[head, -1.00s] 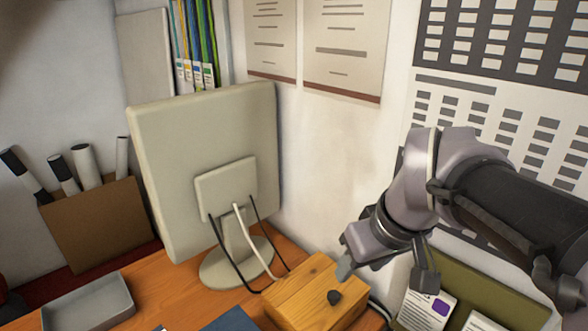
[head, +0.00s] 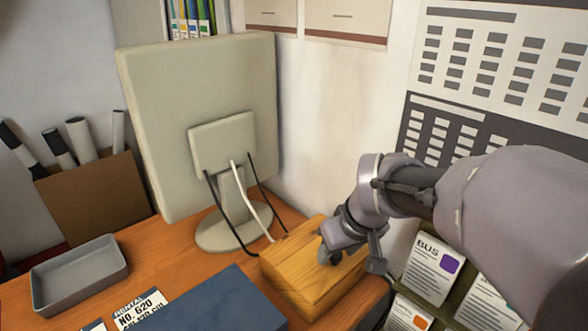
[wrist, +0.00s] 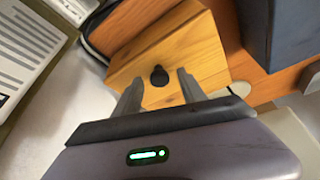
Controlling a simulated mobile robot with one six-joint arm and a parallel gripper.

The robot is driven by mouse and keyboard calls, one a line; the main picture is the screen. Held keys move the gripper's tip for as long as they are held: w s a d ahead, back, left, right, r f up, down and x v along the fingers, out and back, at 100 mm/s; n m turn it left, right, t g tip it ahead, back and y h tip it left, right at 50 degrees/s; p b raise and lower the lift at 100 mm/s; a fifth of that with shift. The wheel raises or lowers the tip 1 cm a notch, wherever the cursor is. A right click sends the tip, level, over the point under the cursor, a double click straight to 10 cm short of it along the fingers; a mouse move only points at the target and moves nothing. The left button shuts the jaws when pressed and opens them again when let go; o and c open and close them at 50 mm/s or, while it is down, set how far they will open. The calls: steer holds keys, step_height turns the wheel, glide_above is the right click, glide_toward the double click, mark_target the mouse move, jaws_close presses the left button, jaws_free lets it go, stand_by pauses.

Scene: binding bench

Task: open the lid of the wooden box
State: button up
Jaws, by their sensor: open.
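The wooden box (head: 298,272) stands on the desk at the lower middle of the head view, beside the monitor's base. Its lid is down. In the wrist view the box (wrist: 203,55) shows a dark round knob (wrist: 159,76) on its lid. My gripper (wrist: 160,84) is open, with one finger on each side of the knob in that picture. I cannot tell whether the fingers touch the lid. In the head view my gripper (head: 345,252) is over the right part of the box and partly hides the knob.
A monitor (head: 200,120) with hanging cables stands left of the box. A dark blue folder or book (head: 215,302) and a grey tray (head: 80,275) lie on the desk (head: 160,245). A rack of leaflets (head: 432,268) is at the right, near my arm.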

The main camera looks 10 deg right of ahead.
jaws_close()
stand_by(1.4)
